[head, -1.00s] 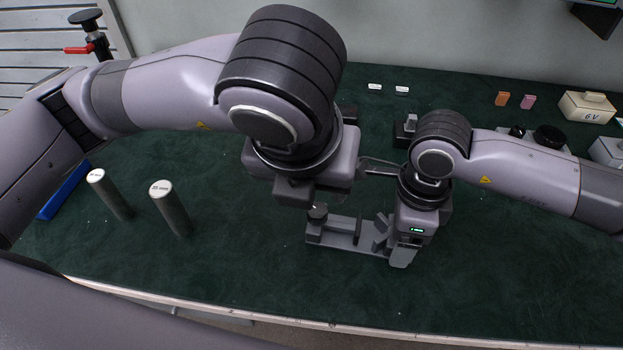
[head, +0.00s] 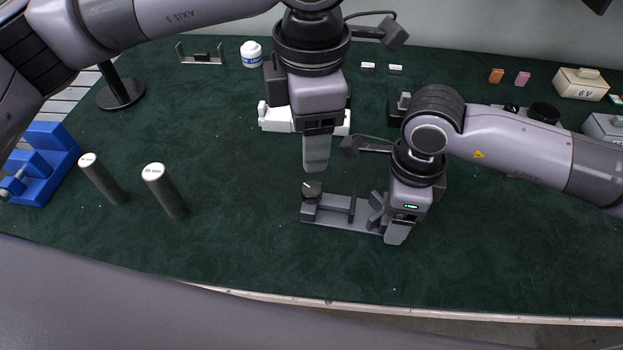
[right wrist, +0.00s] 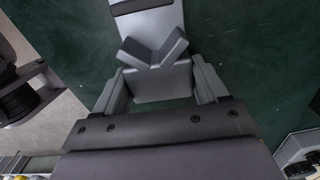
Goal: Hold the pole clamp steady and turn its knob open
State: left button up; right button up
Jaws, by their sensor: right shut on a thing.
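The pole clamp (head: 335,224) is a grey bar lying on the green bench, with a dark round knob (head: 312,189) at its left end and a V-shaped block near its right end. My right gripper (head: 396,236) is shut on the clamp's right end. In the right wrist view the clamp (right wrist: 150,25) has its end block between the two fingers (right wrist: 157,85). My left gripper (head: 316,168) points down above and just behind the knob, apart from it. Its fingers overlap in this view, so its opening is hidden.
Two grey cylinders (head: 166,192) stand upright at left, beside a blue fixture (head: 46,165). A white part (head: 275,118) lies behind my left gripper, with a white jar (head: 251,54) farther back. A 6V box (head: 580,84) sits at back right. The bench's front is clear.

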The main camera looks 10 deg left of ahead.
aim_at(312, 189)
pick_arm(q)
jog(key=f, duration=0.4)
jog(key=f+m, duration=0.1)
jog(key=f, duration=0.2)
jog(key=w+f+m, duration=0.1)
jog(key=f, duration=0.3)
jog(key=shift+f+g, duration=0.3)
jog(key=c, duration=1.1)
